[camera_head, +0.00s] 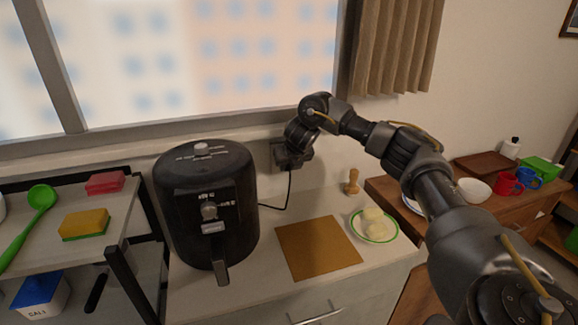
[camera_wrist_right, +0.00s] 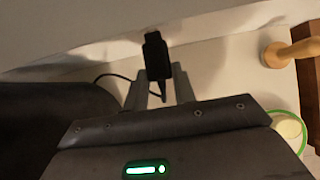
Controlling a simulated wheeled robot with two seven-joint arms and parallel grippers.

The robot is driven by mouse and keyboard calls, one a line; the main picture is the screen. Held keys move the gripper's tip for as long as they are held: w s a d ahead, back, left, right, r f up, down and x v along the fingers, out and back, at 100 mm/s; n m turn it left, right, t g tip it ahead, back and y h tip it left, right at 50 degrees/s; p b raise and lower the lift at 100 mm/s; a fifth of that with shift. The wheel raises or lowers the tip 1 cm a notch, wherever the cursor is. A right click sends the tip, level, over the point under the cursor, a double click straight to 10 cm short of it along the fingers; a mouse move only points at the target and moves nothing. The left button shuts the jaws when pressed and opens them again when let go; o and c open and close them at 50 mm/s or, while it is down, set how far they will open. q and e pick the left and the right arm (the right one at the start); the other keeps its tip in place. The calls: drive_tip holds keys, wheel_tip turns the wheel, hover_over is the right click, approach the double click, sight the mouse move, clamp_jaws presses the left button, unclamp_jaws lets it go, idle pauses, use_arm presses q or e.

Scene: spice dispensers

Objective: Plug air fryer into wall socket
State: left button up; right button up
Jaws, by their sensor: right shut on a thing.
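The black air fryer (camera_head: 207,205) stands on the counter below the window. Its black cord (camera_head: 288,190) runs from its right side up toward the wall. My right gripper (camera_head: 290,160) is at the wall just right of the air fryer, its fingers mostly hidden behind the wrist. In the right wrist view, my right gripper (camera_wrist_right: 160,92) is shut on the black plug (camera_wrist_right: 156,56), which points toward the wall. The wall socket is covered by the gripper and plug, so I cannot tell whether the plug is in it. My left gripper is not in view.
A brown board (camera_head: 318,247) and a green-rimmed plate (camera_head: 374,225) with pale food lie on the counter. A wooden pestle-like piece (camera_head: 352,182) stands behind the plate. A dark rack (camera_head: 80,225) with sponges is at left. A wooden cabinet with cups is at right.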

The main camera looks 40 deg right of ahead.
drive_tip(key=shift+w, duration=0.25)
drive_tip(key=shift+w+d, duration=0.15)
drive_tip(key=shift+w, duration=0.15)
drive_tip(key=shift+w+d, duration=0.2)
drive_tip(key=shift+w, duration=0.3)
drive_tip(key=shift+w+r, duration=0.1)
drive_tip(key=o, duration=1.1)
drive_tip(key=shift+w+d, duration=0.1)
drive_tip(key=shift+c, duration=0.2)
